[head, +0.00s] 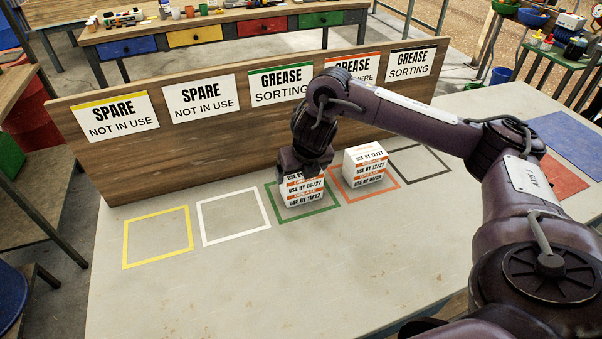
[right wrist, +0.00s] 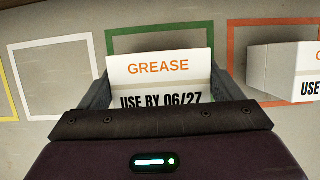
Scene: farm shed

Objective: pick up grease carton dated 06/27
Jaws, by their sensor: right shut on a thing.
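The white grease carton marked USE BY 06/27 (head: 304,187) is in the green-outlined square (head: 279,205), above another white carton marked 11/27 (head: 307,201). In the right wrist view the 06/27 carton (right wrist: 158,75) sits between my fingers, its GREASE label facing the camera. My right gripper (head: 305,168) comes down from above and is shut on this carton. I cannot tell any gap between it and the carton below. My left gripper is not in view.
The yellow (head: 157,236), white (head: 233,216) and black (head: 419,164) squares are empty. A wooden board (head: 190,165) with signs stands behind the squares. The front of the table is clear.

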